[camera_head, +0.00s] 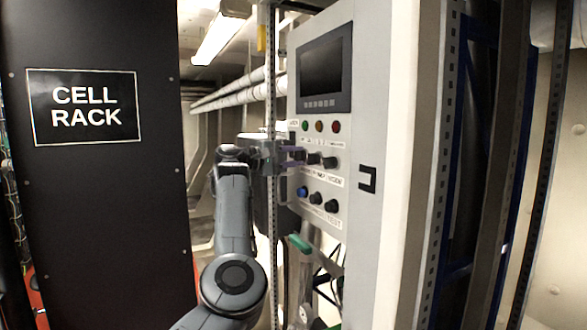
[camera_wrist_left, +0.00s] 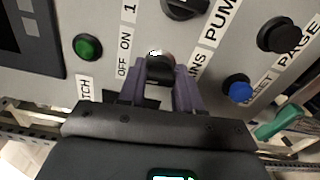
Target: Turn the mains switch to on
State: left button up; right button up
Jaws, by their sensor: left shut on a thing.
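A small bright mark shows at the knob's upper edge. An "OFF ON 1" label lies just left of it; which position the knob points to I cannot tell. In the head view my left gripper (camera_head: 290,153) reaches the panel from the left and hides the switch. My right gripper is not in view.
The control panel (camera_head: 362,90) carries a dark screen (camera_head: 325,68). Near the gripper in the wrist view are a green button (camera_wrist_left: 88,46), a black pump knob (camera_wrist_left: 186,5), a blue button (camera_wrist_left: 238,89) and a black knob (camera_wrist_left: 279,36). A black cell rack (camera_head: 100,200) stands left.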

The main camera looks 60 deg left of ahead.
pick_arm(q)
jog(key=m+b, duration=0.1)
jog(key=m, duration=0.1)
jog(key=m+b, duration=0.1)
jog(key=m, duration=0.1)
jog(key=shift+f+m, duration=0.2)
jog(key=shift+m, duration=0.1)
jog(key=m+b, duration=0.1)
jog(key=m, duration=0.2)
jog(key=shift+r+m+b, duration=0.1)
jog(key=shift+m+b, duration=0.3)
jog(key=shift+m, duration=0.8)
jog(key=o, duration=1)
jog(key=shift+o, duration=0.2)
